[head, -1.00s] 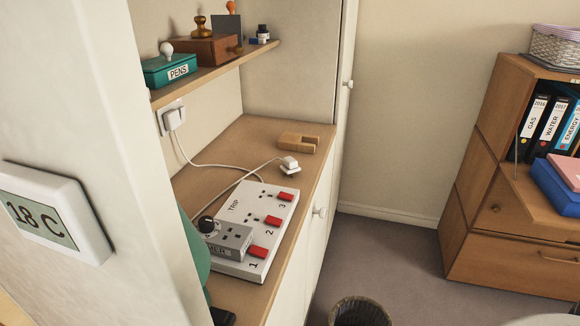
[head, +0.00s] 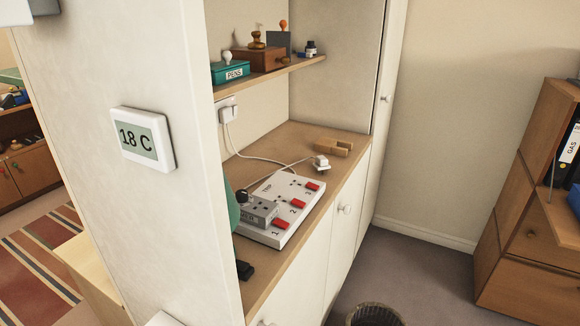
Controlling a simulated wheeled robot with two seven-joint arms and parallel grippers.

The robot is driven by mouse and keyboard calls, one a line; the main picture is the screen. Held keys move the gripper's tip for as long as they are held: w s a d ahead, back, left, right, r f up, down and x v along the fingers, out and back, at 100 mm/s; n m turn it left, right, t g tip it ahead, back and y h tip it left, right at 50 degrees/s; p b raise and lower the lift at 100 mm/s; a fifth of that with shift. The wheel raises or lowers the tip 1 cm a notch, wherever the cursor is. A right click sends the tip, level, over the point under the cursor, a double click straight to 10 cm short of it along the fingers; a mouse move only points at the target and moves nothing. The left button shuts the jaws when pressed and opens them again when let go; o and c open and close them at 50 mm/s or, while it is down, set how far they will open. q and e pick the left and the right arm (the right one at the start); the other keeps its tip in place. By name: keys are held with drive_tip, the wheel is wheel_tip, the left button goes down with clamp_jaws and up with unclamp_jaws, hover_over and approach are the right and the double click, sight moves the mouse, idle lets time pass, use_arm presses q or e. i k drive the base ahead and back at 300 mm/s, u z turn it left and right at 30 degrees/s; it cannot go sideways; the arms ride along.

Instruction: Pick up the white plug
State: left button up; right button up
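A white plug (head: 321,163) lies loose on the wooden counter (head: 300,141) of the alcove, behind the power strip, with a thin white cable trailing left. The white power strip (head: 270,230) has red switches numbered 1, 2 and 3 and the word TRIP. A grey block with a black dial (head: 260,211) sits on its near end. A second white plug (head: 228,114) is in the wall socket above the counter. Neither of my grippers is in view.
A wooden block (head: 333,147) lies right behind the loose plug. A shelf (head: 290,70) with a green PENS box (head: 230,72) hangs above. The white wall end with the thermostat (head: 143,139) stands at left. Floor shows at right, with a bin (head: 373,314).

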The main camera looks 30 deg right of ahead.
sight(321, 164)
drive_tip(key=u, duration=3)
drive_tip(key=k, duration=2.05)
drive_tip(key=z, duration=0.2)
